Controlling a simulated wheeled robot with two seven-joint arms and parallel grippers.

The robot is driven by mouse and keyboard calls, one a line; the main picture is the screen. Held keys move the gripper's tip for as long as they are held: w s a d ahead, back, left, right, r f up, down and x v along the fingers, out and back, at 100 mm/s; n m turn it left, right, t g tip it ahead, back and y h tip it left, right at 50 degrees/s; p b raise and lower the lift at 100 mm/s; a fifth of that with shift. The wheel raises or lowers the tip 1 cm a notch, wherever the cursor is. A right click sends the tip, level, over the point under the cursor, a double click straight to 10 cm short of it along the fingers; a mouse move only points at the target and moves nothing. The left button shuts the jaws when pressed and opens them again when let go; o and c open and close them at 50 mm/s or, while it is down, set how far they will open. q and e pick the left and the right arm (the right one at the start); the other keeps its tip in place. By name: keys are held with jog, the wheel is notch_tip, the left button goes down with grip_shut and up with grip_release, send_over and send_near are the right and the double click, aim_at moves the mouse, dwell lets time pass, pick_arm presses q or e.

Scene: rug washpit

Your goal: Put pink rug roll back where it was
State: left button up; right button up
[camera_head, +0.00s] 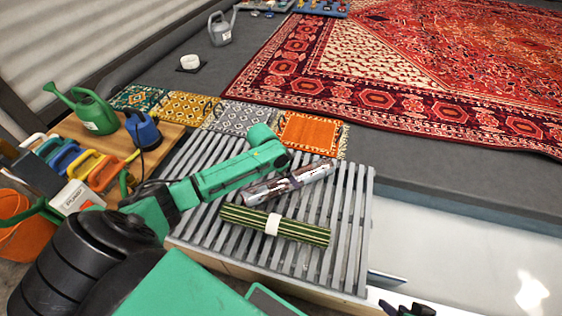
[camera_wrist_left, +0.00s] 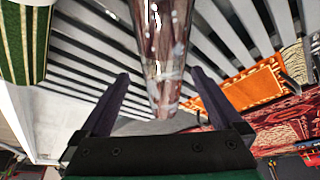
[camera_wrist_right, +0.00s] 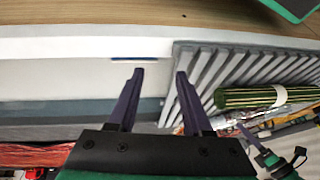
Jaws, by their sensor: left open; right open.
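The pink rug roll (camera_head: 314,173), wrapped in shiny clear plastic, lies at a slant on the grey slatted rack (camera_head: 343,265).
Small rug samples, one orange (camera_head: 311,134), lie behind the rack. A wooden board (camera_head: 172,132) with a green watering can (camera_head: 93,109) and a blue item (camera_head: 143,130) is at left. A large red rug (camera_head: 440,70) covers the floor behind. A white surface (camera_head: 470,260) lies right.

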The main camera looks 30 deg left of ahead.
pick_arm(q)
jog(key=p+v, duration=0.2)
jog(key=v, duration=0.4)
pick_arm(e)
jog(key=s+d+r+g+h, duration=0.2)
jog(key=s+d+r+g, duration=0.1)
jog(key=d+r, duration=0.15)
pick_arm(q)
jog(key=p+v, duration=0.1)
jog(key=v, duration=0.3)
jog(key=shift+s+p, duration=0.1)
jog(key=shift+p, duration=0.25)
pick_arm(e)
notch_tip(320, 180, down, 6)
jog(key=shift+w+d+f+m, duration=0.15)
jog(key=shift+w+d+m, duration=0.05)
jog(key=shift+m, duration=0.2)
